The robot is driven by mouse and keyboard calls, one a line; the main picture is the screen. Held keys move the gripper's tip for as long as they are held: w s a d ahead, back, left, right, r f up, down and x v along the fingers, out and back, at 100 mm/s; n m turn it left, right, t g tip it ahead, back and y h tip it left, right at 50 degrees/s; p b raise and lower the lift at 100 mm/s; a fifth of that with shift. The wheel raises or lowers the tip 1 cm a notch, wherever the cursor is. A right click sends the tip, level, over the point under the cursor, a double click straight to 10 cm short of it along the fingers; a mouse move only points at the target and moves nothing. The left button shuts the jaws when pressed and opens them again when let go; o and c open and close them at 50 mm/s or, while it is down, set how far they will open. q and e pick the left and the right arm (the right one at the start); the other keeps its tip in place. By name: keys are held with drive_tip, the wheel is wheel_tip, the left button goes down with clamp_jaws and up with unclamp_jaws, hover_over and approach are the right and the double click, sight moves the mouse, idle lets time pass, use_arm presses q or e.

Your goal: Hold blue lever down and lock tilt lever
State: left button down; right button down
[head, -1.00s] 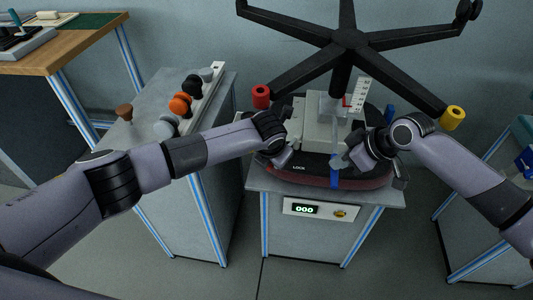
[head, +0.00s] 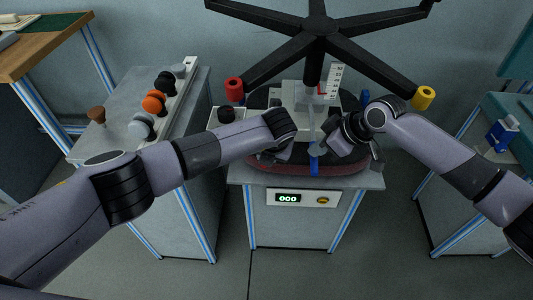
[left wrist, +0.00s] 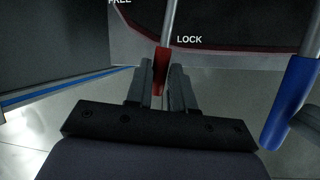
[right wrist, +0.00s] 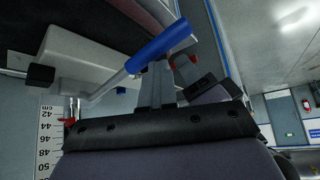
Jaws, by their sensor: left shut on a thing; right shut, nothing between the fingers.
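The upturned chair mechanism (head: 290,98) sits on the seat, which rests on the test bench. The red-tipped tilt lever (left wrist: 160,68) is between the fingers of my left gripper (left wrist: 158,85), which is shut on it. The tip is just left of the LOCK label (left wrist: 189,40); the FREE label (left wrist: 119,2) is cut off at the top. The blue lever (head: 315,163) hangs at the seat's front edge; it also shows in the left wrist view (left wrist: 289,105). My right gripper (right wrist: 155,75) is shut and empty, with its fingertips against or very near the blue handle (right wrist: 160,47).
The five-armed chair base (head: 319,26) stands above the mechanism, with red (head: 234,88) and yellow (head: 424,97) end pieces. A scale (head: 335,80) stands behind the levers. The counter display (head: 288,198) reads 000.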

use_arm(q)
drive_tip(key=c, duration=1)
unclamp_jaws()
drive_tip(key=shift+s+d+f, duration=0.1)
use_arm(e)
drive_tip(key=shift+s+f, duration=0.1)
drive_tip(key=shift+f, duration=0.2)
use_arm(q)
drive_tip(key=shift+o, duration=0.2)
drive_tip(key=shift+s+r, duration=0.15)
drive_tip(key=shift+r, duration=0.4)
drive_tip(key=v, duration=1.1)
drive_tip(key=shift+s, duration=0.1)
use_arm(e)
drive_tip(key=shift+r+p, duration=0.8)
use_arm(q)
wheel_tip(320, 180, up, 8)
drive_tip(key=p, duration=0.6)
use_arm(e)
wheel_tip(320, 180, up, 7)
